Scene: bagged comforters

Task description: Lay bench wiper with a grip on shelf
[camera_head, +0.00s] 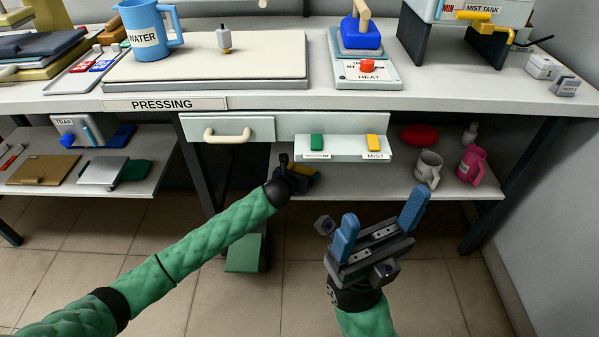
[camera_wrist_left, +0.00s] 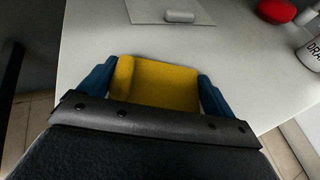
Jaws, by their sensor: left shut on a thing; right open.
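The bench wiper with a grip appears to be the yellow thing (camera_wrist_left: 160,84) between the blue fingers in the left wrist view. My left gripper (camera_wrist_left: 158,88) is shut on it, over the front part of the lower shelf (camera_wrist_left: 105,35). In the head view my left gripper (camera_head: 300,178) is at the shelf's front left, below the drawer, and its wrist hides most of the wiper. I cannot tell whether the wiper touches the shelf. My right gripper (camera_head: 382,228) is open and empty, in front of the shelf (camera_head: 385,184).
A white mug (camera_head: 428,169), a pink jug (camera_head: 471,164) and a red round thing (camera_head: 420,135) stand at the shelf's right. A panel with green and yellow blocks (camera_head: 345,148) juts out above the shelf. The shelf's middle is clear. A table leg (camera_head: 196,165) stands at left.

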